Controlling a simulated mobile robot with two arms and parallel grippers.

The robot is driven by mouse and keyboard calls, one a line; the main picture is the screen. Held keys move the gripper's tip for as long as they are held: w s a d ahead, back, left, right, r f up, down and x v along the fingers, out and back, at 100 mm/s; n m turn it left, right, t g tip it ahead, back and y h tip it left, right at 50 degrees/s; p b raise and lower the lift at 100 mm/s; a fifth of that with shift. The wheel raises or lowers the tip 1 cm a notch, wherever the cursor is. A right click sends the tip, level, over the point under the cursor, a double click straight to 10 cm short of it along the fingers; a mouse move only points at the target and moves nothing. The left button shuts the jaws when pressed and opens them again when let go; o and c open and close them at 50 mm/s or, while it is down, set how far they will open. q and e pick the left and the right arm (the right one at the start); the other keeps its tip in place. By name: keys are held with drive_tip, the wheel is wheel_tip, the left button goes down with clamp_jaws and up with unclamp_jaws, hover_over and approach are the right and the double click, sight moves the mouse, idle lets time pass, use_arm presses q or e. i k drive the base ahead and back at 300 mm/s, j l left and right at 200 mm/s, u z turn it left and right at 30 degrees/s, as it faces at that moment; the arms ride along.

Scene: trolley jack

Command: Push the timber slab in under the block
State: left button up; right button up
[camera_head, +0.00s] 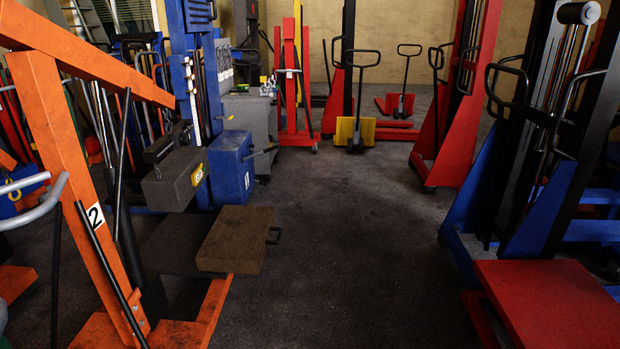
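The timber slab (236,240) is a flat brown block with a dark handle (274,236) on its right side. It lies low, at the right end of a dark flat plate (172,246). The block (168,186) is dark grey with a yellow label and is up and to the left of the slab, above the dark plate. A gap shows under the block. The slab appears to be outside this gap, to its right; whether its far left edge reaches under cannot be told. Neither of my grippers is in view.
An orange crane frame (75,200) marked 2 stands at the front left, its foot reaching near the slab. A blue lift column (230,165) stands behind the slab. A red table (550,305) and blue stacker are at right. The middle floor (345,230) is clear.

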sight(238, 242)
drive_tip(key=i+u, duration=0.15)
drive_tip(key=i, duration=0.3)
drive_tip(key=i+l+u, duration=0.15)
drive_tip(key=i, duration=0.3)
drive_tip(key=i+l+u, duration=0.2)
drive_tip(key=i, duration=0.2)
drive_tip(key=i+u, duration=0.2)
drive_tip(key=u, duration=0.4)
